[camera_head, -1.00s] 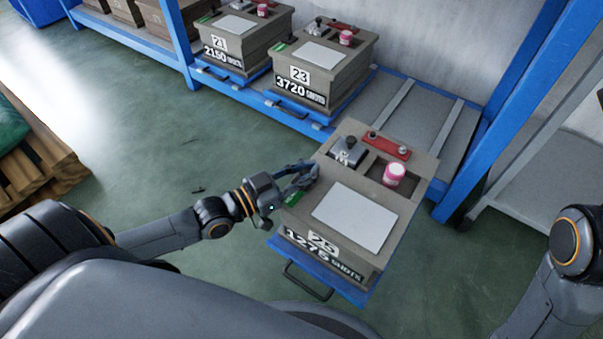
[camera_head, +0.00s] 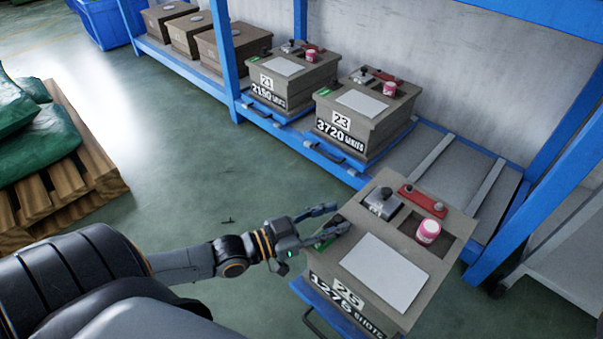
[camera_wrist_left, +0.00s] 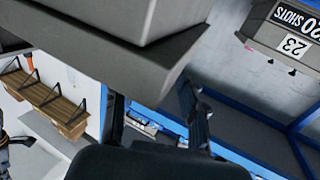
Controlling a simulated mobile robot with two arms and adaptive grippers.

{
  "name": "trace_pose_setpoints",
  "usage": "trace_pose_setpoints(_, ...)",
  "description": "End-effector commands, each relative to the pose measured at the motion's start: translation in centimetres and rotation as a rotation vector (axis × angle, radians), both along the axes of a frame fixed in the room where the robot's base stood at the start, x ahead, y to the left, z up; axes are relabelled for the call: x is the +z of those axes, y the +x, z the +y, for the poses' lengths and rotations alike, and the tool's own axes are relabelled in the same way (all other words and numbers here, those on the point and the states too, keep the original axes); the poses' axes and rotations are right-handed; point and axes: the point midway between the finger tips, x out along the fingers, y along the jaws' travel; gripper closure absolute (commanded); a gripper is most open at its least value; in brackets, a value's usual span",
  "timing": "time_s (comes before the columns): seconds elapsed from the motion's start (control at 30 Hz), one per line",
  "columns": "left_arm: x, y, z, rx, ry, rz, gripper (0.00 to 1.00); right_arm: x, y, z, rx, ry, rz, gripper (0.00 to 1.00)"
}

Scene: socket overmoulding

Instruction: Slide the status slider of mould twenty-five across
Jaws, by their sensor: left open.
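Mould twenty-five (camera_head: 440,268) is a grey-brown box on a pulled-out blue tray, labelled 25 and 1275 shots. Its green status slider (camera_head: 326,240) shows on the top left edge, partly covered by my left gripper (camera_head: 334,220). That gripper is open, its fingers pointing right at the mould's left edge; whether it touches the slider I cannot tell. In the left wrist view, a grey box edge (camera_wrist_left: 110,55) fills the top and the open fingers (camera_wrist_left: 160,125) show below it. The slider is not discernible there. My right gripper is not in view.
A white sheet (camera_head: 384,272), a pink-lidded jar (camera_head: 428,232) and a red bar (camera_head: 422,202) are on the mould's top. Mould 23 (camera_head: 345,140) and mould 21 (camera_head: 275,95) stand on the blue rack (camera_head: 300,50) behind. Green sacks on a pallet (camera_head: 60,190) are at left.

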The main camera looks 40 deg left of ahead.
Motion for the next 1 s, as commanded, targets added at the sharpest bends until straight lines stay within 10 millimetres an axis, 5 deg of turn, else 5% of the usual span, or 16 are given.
trace_pose_setpoints(0.5,-0.1,-7.2,4.3,0.002,0.001,0.005,0.58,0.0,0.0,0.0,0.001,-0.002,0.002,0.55)
trace_pose_setpoints(1.0,0.0,-8.4,5.1,0.002,0.001,-0.001,0.58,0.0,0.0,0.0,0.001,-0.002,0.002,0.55)
